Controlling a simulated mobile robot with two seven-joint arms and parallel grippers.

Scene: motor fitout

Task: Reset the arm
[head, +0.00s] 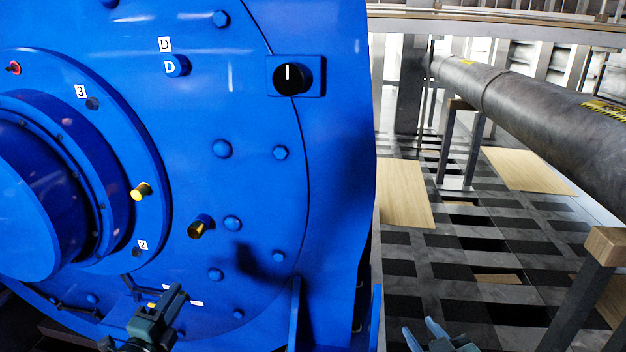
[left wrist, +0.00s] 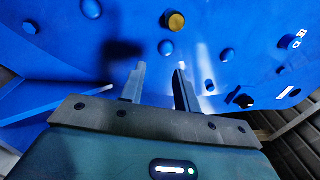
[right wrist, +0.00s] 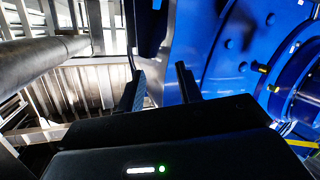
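My left gripper (head: 160,303) is low in front of the big blue motor housing (head: 340,150) in the head view. In the left wrist view its two fingers (left wrist: 160,80) stand apart with nothing between them, facing the blue face. My right gripper (head: 424,330) is at the bottom edge of the head view, right of the motor. In the right wrist view its fingers (right wrist: 158,80) are apart and empty. Neither gripper visibly touches anything in view. Both arms are mostly out of the head view.
The motor carries a black knob (head: 288,77), a blue piece marked D (head: 178,66), a yellow peg (head: 141,191), a brass-ended peg (head: 201,227) and a red-ringed peg (head: 13,68). A thick grey pipe (head: 540,105) on posts crosses the right. Dark checkered floor lies between.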

